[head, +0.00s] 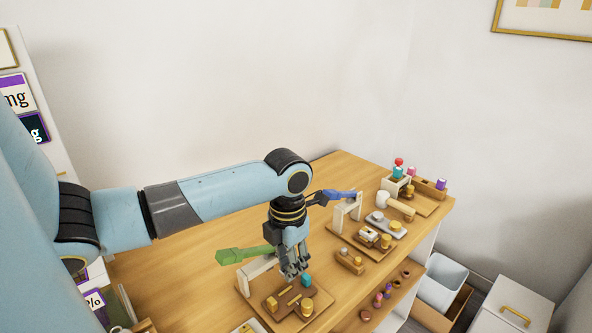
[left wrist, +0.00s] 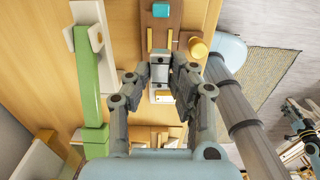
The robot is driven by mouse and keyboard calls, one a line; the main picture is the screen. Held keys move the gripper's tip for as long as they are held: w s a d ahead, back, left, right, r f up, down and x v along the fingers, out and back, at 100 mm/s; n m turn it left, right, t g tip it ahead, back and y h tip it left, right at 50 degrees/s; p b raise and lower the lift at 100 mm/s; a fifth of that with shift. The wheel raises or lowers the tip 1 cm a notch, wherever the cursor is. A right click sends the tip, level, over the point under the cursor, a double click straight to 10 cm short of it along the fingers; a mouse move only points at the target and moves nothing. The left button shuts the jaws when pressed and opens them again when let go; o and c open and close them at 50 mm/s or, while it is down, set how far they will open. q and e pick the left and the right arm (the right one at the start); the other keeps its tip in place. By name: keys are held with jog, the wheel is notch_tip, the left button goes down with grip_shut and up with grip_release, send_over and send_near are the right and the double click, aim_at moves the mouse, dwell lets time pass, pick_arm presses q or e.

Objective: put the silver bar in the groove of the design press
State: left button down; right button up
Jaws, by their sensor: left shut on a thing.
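My left gripper (head: 293,270) is over the near press board, beside the press with a green lever (head: 243,254). In the left wrist view my left gripper (left wrist: 160,80) is shut on a small silver-grey block, the silver bar (left wrist: 160,72); in the head view the fingers hide it. The near brown board (head: 271,315) carries a teal block (head: 307,280) and a gold cylinder (head: 307,306).
A second press with a blue lever (head: 338,195) and white frame (head: 345,212) stands behind, with gold and silver pieces on its board. A white mallet (head: 383,200) and a wooden rack (head: 427,187) are at the far end. The table (head: 190,270) is bare on the left.

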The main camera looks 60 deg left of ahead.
pick_arm(q)
jog(key=b, duration=0.5)
send_over(290, 296)
jog(key=shift+f, duration=2.5)
jog(key=shift+f+b, duration=1.35)
jog(key=shift+f, duration=0.15)
dwell(0.4)
jog(key=c, duration=1.1)
grip_release()
jog(key=shift+r, duration=0.25)
notch_tip(290, 296, up, 12)
jog(key=shift+w+f, duration=0.1)
jog(key=shift+f, duration=0.1)
jog(key=shift+d, duration=0.1)
